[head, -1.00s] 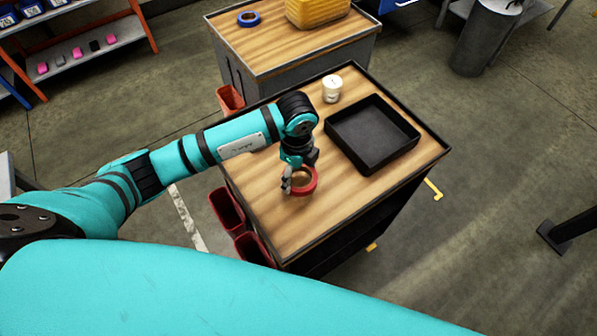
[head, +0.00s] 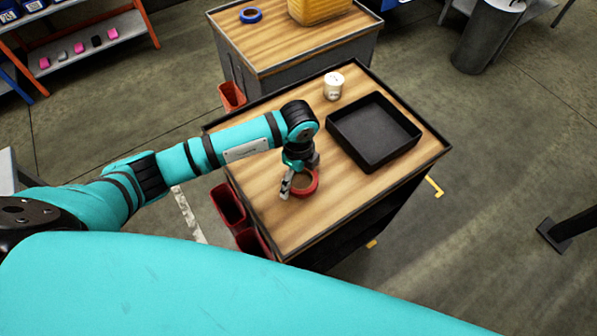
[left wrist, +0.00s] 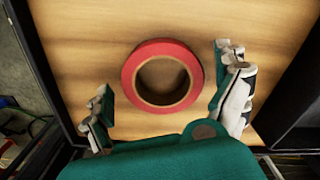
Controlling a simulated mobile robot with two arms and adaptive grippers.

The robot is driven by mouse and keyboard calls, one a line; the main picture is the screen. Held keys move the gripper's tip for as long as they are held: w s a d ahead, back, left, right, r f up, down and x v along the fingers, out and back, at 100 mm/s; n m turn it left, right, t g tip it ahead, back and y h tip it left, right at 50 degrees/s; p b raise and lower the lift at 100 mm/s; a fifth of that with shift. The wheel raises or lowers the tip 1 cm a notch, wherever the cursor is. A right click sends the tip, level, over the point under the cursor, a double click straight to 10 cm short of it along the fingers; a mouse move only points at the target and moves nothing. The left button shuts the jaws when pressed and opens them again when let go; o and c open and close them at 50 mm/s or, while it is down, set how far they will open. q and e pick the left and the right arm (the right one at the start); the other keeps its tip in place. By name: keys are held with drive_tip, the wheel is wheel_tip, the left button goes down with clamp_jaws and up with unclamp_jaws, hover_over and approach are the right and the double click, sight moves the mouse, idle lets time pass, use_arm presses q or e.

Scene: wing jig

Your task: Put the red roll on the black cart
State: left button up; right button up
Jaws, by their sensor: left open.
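The red roll (head: 305,184) lies flat on the wooden top of the black cart (head: 262,228), toward its near left part. It also shows in the left wrist view (left wrist: 162,75), with bare wood inside its ring. My left gripper (head: 288,183) is right above the roll and beside it. In the left wrist view its two fingers (left wrist: 168,95) are spread wide, one on each side of the roll, with gaps between them and the roll. My left gripper is open and holds nothing. My right gripper is not in view.
A black tray (head: 374,134) and a white cup-like container (head: 333,86) stand on the same cart top. Red bins (head: 229,204) hang on its left side. Behind is another cart with a blue roll (head: 251,15) and a yellow container (head: 318,8). A grey bin (head: 487,35) stands far right.

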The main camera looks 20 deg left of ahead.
use_arm(q)
drive_tip(key=shift+w+r, duration=0.1)
drive_tip(key=shift+r, duration=0.5)
wheel_tip(320, 180, up, 11)
drive_tip(key=b, duration=0.3)
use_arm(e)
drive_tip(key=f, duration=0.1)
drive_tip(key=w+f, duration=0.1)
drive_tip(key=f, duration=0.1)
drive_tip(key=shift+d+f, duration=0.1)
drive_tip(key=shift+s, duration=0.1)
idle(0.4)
